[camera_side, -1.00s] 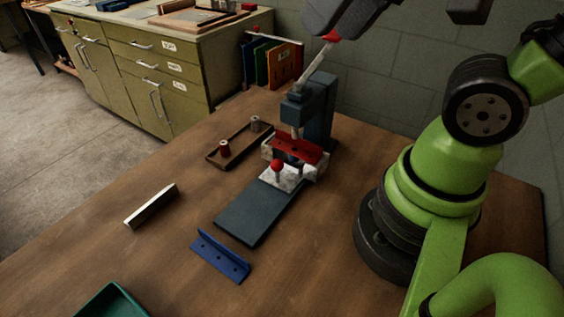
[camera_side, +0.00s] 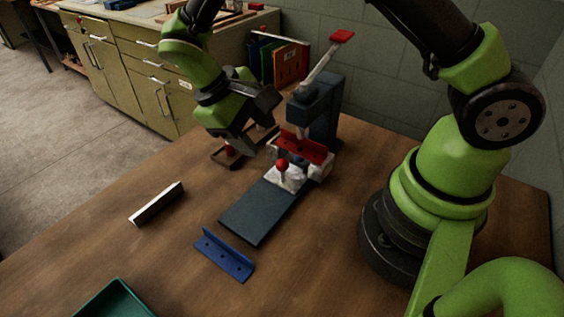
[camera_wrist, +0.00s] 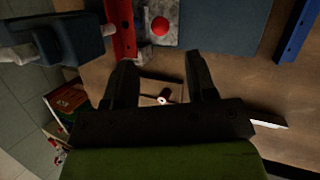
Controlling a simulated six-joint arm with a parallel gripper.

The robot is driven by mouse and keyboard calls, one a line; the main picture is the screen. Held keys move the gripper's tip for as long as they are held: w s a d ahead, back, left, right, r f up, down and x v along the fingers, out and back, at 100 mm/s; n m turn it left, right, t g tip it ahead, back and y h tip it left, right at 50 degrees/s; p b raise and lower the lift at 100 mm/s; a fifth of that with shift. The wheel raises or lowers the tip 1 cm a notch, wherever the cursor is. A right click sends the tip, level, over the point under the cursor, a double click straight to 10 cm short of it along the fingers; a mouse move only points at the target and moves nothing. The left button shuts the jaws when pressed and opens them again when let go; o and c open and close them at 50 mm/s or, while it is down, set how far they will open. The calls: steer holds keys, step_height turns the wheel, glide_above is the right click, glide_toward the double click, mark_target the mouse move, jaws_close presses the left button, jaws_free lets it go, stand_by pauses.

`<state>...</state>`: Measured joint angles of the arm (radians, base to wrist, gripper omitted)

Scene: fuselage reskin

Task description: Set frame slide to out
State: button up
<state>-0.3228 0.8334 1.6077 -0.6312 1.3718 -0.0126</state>
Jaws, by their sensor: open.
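The frame slide (camera_side: 290,180) is a pale grey block with a red ball knob (camera_side: 283,163). It sits on a dark base plate (camera_side: 258,215), at the plate's press end, just in front of the red bar (camera_side: 303,147). In the wrist view the knob (camera_wrist: 160,26) and the slide's pale plate (camera_wrist: 150,39) show at the top, beyond my fingertips. My gripper (camera_side: 258,128) is left of the press, above the wooden tray.
The blue-grey press (camera_side: 325,110) has a raised lever with a red end (camera_side: 342,37). A wooden tray (camera_side: 222,162) with spools lies below my gripper. A blue angle bracket (camera_side: 226,258), a pale bar (camera_side: 157,203) and a green bin (camera_side: 112,300) lie nearer. Table between them is clear.

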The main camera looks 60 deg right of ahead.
mark_target(279, 162)
steer(key=x, duration=0.9)
steer(key=shift+s+f, duration=0.1)
steer(key=shift+f, duration=0.1)
jaws_close()
